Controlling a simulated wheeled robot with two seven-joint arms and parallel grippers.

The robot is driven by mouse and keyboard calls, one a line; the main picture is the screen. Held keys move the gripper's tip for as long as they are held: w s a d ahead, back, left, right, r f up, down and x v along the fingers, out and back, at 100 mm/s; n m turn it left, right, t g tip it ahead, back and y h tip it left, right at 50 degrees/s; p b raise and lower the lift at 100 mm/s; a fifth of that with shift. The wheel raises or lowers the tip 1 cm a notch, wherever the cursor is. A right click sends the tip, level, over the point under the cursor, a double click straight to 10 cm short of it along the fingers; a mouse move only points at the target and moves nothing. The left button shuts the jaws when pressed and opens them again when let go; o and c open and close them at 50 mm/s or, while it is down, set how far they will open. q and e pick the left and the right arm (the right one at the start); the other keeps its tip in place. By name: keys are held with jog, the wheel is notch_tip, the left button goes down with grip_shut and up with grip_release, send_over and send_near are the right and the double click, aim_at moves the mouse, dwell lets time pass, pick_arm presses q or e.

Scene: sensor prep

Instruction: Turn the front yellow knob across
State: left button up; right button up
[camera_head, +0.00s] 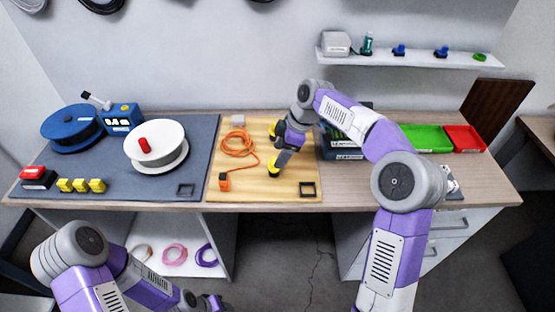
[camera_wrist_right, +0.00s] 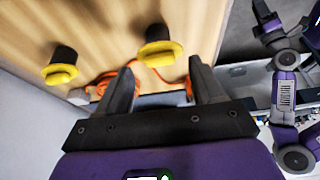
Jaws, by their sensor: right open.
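The front yellow knob (camera_head: 274,170) stands on the wooden board (camera_head: 240,191), near its front edge. The back yellow knob (camera_head: 272,129) stands behind it, partly hidden by my right gripper. In the right wrist view, the front knob (camera_wrist_right: 160,52) and back knob (camera_wrist_right: 60,74) show yellow grips with black parts. My right gripper (camera_head: 279,147) is above the board beside the knobs; its jaws (camera_wrist_right: 162,88) are apart and empty in the wrist view. The front knob appears beyond the gap between the fingers; contact does not show. My left gripper (camera_head: 213,302) hangs low before the table, its jaws unclear.
An orange cable (camera_head: 238,143) lies on the board, left of the knobs, with an orange block (camera_head: 224,182). A white spool (camera_head: 157,140) stands left; green (camera_head: 427,138) and red (camera_head: 464,139) bins stand right.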

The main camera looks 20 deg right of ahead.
jog(key=shift+b+x, duration=0.3)
jog(key=shift+x, duration=0.95)
jog(key=c, duration=1.1)
jog(key=shift+o, duration=0.2)
